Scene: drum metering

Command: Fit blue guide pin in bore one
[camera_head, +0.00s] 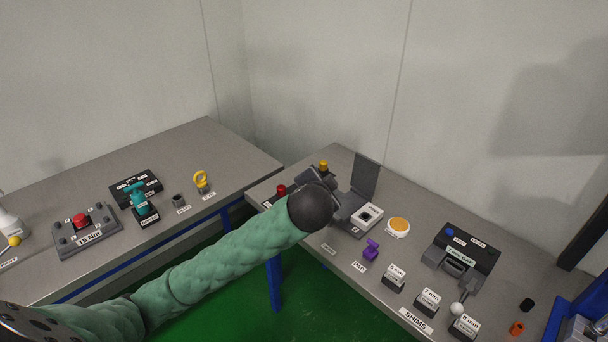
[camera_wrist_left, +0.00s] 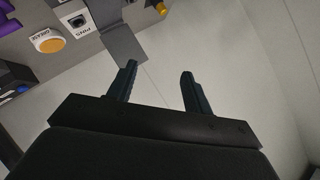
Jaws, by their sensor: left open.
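A small blue round piece (camera_head: 449,232) shows at the left end of the top of a dark block (camera_head: 470,247) at the right; I cannot tell if it is the guide pin or how deep it sits. A white-topped box marked PINS (camera_head: 367,215) stands near the table's middle, and also shows in the left wrist view (camera_wrist_left: 76,20). My left gripper (camera_wrist_left: 159,70) is open and empty, pointing toward the wall. In the head view, its black wrist hides much of it and part of the table. I cannot make out bore one.
An upright grey plate (camera_head: 364,178) stands behind the PINS box. An orange-topped round tub (camera_head: 398,226), a purple piece (camera_head: 371,250) and several labelled shim blocks (camera_head: 428,301) are nearby. A left table (camera_head: 235,160) holds a red-button fixture (camera_head: 81,221).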

